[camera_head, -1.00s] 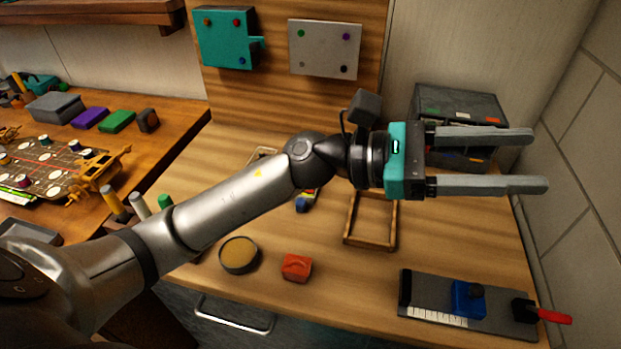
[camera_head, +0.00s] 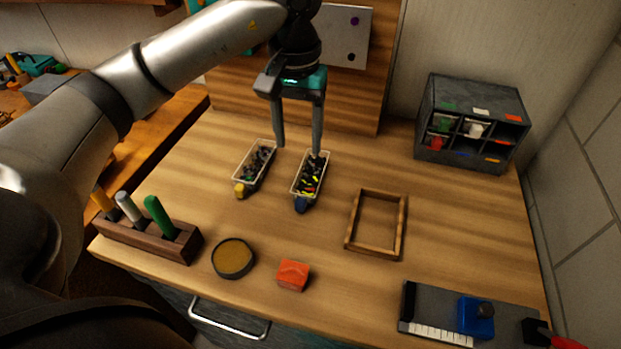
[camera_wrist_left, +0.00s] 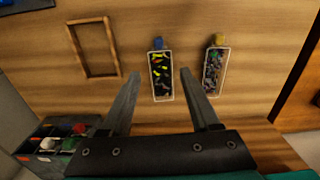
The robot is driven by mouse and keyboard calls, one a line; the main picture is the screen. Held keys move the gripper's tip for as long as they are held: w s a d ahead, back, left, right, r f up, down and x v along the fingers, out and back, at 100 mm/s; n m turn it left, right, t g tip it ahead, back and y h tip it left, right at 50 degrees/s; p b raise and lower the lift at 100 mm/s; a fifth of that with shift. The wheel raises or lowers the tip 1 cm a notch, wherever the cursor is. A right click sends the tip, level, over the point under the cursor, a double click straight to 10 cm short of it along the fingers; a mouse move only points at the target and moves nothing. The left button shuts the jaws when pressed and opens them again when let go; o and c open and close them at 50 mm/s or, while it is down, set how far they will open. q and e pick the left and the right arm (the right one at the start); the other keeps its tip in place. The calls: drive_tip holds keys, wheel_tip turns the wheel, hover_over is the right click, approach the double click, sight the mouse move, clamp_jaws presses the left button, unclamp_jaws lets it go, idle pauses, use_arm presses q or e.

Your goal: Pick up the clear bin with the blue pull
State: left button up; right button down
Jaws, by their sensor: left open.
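The clear bin with the blue pull (camera_head: 310,178) stands on the wooden bench, filled with small dark, yellow and red parts. Its blue pull (camera_head: 301,205) faces the front of the bench. A similar bin with a yellow pull (camera_head: 254,165) stands to its left. My left gripper (camera_head: 299,150) is open and points down over the back ends of the two bins. In the left wrist view, the blue-pull bin (camera_wrist_left: 162,75) lies between the two open fingers (camera_wrist_left: 158,72), and the yellow-pull bin (camera_wrist_left: 215,72) is beyond the right finger. My right gripper is not in view.
An empty wooden frame (camera_head: 350,230) lies to the right of the bins. A grey drawer cabinet (camera_head: 432,100) stands at the back right. A round tin (camera_head: 233,258), a red block (camera_head: 293,275), a marker rack (camera_head: 140,238) and a measuring jig (camera_head: 430,312) line the front.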

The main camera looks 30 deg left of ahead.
sight(301, 199)
use_arm(q)
drive_tip(key=f, duration=1.5)
drive_tip(key=shift+s+d+b, duration=0.1)
drive_tip(key=shift+s+b, duration=0.1)
drive_tip(key=shift+b, duration=0.15)
drive_tip(key=shift+c, duration=0.2)
clamp_jaws()
